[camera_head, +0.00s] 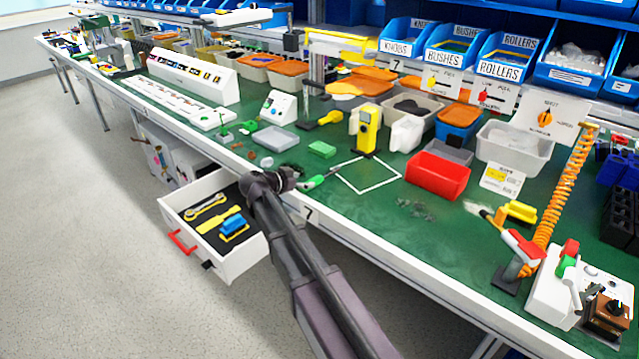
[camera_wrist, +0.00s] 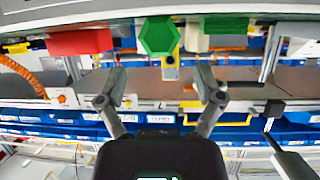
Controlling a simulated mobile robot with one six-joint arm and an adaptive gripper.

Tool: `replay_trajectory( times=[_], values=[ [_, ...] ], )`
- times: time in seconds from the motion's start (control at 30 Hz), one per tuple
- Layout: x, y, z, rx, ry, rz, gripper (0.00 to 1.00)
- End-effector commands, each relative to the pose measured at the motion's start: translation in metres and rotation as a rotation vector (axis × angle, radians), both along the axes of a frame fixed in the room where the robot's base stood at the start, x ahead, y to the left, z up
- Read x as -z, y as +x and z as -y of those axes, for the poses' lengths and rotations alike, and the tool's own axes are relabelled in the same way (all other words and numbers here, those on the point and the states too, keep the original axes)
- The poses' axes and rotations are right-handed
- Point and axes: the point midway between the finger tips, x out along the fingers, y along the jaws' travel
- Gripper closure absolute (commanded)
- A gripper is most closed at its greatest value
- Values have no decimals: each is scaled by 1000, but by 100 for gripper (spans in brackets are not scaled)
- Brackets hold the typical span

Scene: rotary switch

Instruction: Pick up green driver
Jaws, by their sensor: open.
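The green driver lies on the green bench top at its front edge. Its green handle (camera_head: 314,182) points toward my arm, and its thin shaft reaches back toward a white-outlined square. In the wrist view the hexagonal green handle end (camera_wrist: 158,36) faces the camera, above and beyond the fingertips and roughly centred between them. My gripper (camera_wrist: 160,84) is open and empty, with its two fingers spread wide. In the head view my gripper (camera_head: 287,179) is at the bench edge, just left of the handle; its fingers are hard to make out there.
An open drawer (camera_head: 172,212) with tools juts out left of my arm. A yellow device (camera_head: 367,130) stands behind the square, with a red bin (camera_head: 438,176) to its right. The white bench edge (camera_head: 345,232) runs beneath the handle. The square's inside is clear.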

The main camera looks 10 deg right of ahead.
Motion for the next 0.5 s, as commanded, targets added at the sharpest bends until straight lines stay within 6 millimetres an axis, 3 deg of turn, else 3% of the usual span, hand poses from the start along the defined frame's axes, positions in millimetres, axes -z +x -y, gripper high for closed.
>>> replay_trajectory(
  times=[0.27, 0.5],
  values=[
    [1, 1, 1, 0, 0, 0, 14],
    [13, 12, 14, 2, 0, 0, 14]
  ],
)
